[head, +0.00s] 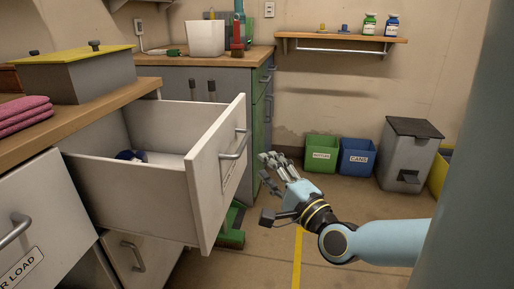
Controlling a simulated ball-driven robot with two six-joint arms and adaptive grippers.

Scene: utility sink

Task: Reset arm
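My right gripper (270,187) is in the middle of the head view, on an arm that comes in from the right. It is in the air to the right of the open drawer's front. Its fingers are spread apart, with nothing seen between them. The white drawer (218,172) is pulled out on the left, with a small blue and white thing (130,155) inside it. My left gripper is not in this view.
A counter on the left bears folded pink towels (24,113) and a grey box with a yellow lid (75,72). A green bin (321,153), a blue bin (357,157) and a grey lidded bin (408,154) stand by the back wall. The floor before them is clear.

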